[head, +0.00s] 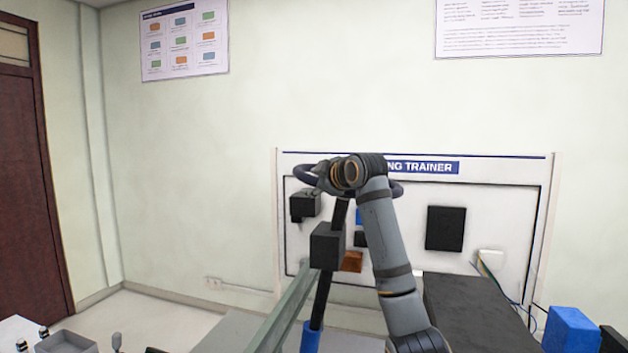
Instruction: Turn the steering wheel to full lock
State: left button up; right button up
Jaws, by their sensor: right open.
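The steering wheel (398,188) is a dark ring at the top of a dark slanted column, in front of the trainer panel in the head view. Only parts of its rim show, to the left and right of my right wrist, which hides the middle. My right arm rises from the lower right and bends over the wheel. My right gripper (320,178) is at the left part of the rim, with its jaws open. The fingers are small and partly hidden, so I cannot tell whether they touch the rim. My left gripper is not in view.
A black box (327,246) sits on the column, above a blue lower sleeve (310,337). The white trainer panel (507,220) stands behind with dark modules. A dark seat-like block (465,300) is right of my arm. A blue box (571,330) stands at the lower right.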

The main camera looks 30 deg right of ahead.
aim_at(304, 172)
jog(key=shift+c, duration=0.2)
grip_shut()
jog(key=shift+r+p, duration=0.1)
jog(key=shift+p, duration=0.2)
jog(key=w+m+h+p, duration=0.1)
jog(key=p, duration=0.2)
jog(key=w+r+m+g+h+p, duration=0.1)
jog(key=w+h+p, duration=0.1)
jog(key=p, duration=0.1)
jog(key=w+m+g+h+p, duration=0.1)
jog(key=w+m+p, duration=0.1)
jog(key=p, duration=0.1)
jog(key=shift+a+r+h+p, duration=0.15)
jog(key=shift+h+p, duration=0.25)
jog(key=shift+w+f+m+g, duration=0.2)
jog(key=shift+m+g, duration=0.1)
jog(key=shift+m, duration=0.1)
